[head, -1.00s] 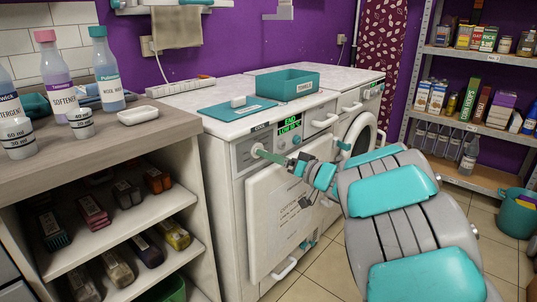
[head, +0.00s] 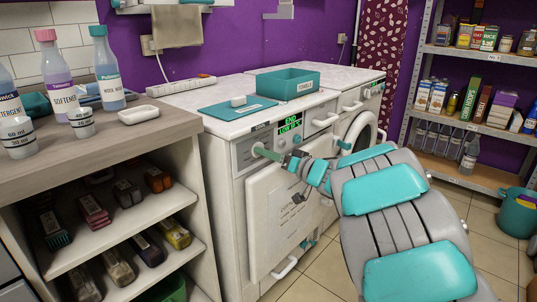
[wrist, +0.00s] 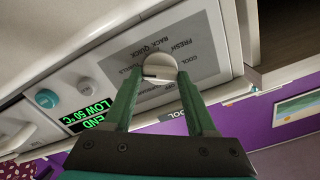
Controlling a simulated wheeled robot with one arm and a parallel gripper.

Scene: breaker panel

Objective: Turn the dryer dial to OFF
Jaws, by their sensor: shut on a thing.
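The dryer dial (wrist: 160,67) is a round pale knob with a dark pointer mark, on the grey printed control panel (wrist: 190,62) of the front white machine. In the wrist view the mark points left; I cannot read which label it meets. My gripper (wrist: 160,75) has its two green fingers on either side of the dial, shut on it. The display (wrist: 92,121) shows green text, END and LOW 50°C.
A teal tray (head: 288,84) and a flat teal board (head: 236,110) lie on the machine tops. A counter (head: 130,132) with bottles stands close at left.

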